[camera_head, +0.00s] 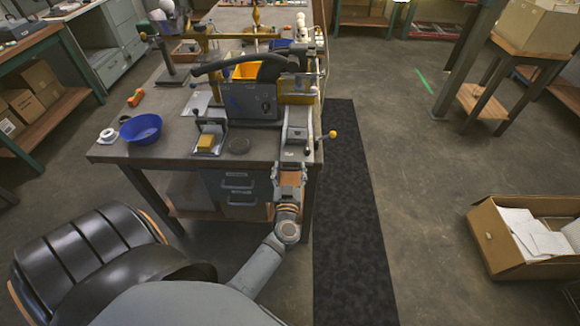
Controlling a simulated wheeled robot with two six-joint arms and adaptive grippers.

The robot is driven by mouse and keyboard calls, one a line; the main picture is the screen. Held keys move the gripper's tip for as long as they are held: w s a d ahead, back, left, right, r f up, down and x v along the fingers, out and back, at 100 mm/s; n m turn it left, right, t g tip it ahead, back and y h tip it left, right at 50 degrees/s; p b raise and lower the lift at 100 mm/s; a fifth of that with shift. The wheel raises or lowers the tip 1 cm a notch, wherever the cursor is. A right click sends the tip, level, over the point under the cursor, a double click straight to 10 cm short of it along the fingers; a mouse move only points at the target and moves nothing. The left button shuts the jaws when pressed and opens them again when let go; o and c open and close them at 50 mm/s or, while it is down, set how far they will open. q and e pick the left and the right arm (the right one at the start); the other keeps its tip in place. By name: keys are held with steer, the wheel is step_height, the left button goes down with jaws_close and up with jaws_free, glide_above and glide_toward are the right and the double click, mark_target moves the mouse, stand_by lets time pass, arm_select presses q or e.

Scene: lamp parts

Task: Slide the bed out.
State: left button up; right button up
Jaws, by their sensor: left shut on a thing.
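A grey machine (250,102) with a black curved arm on top stands on the workbench. A long, narrow grey bed (296,125) lies at its right side and reaches the bench's front edge. My left gripper (289,172) comes up from below and is shut at the near end of this bed. The gripped part is small and mostly hidden by the fingers. A lever with a yellow knob (332,134) sticks out to the right of the bed. My right gripper is not in view.
A black padded chair (80,250) stands at the front left. A cardboard box (525,240) sits on the floor at right. The dark floor mat (350,220) is clear.

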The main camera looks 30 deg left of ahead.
arm_select(q)
steer(key=shift+s+f, duration=0.1)
steer(key=shift+f, duration=0.1)
steer(key=o, duration=1.4)
steer(key=shift+s, duration=0.1)
steer(key=shift+o, duration=0.2)
steer(key=shift+s+r, duration=0.1)
steer(key=shift+r, duration=0.05)
steer(key=shift+r, duration=0.2)
step_height(320, 180, up, 10)
steer(key=shift+f, duration=0.2)
